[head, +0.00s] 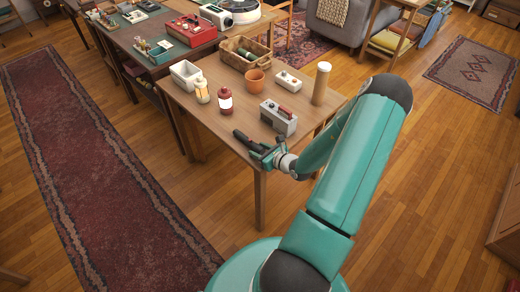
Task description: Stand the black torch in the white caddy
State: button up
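The black torch (242,136) is a short dark stick near the front corner of the wooden table, at my gripper. My gripper (264,153) is at the torch's right end, over the table's front edge. The picture is too small to tell whether its fingers are closed on the torch or just beside it, or whether the torch touches the table. The white caddy (185,75) is a small open box at the table's left back. It stands well away from my gripper, and its inside is only partly seen.
On the table (224,131) stand a yellow-and-white bottle (202,91), a red bottle (225,102), a terracotta pot (256,81), a wooden crate (262,62), a white box (288,85), a grey radio-like box (278,118) and a tall tan cylinder (321,84).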

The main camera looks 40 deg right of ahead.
jog(key=shift+o, duration=0.6)
jog(key=shift+r, duration=0.1)
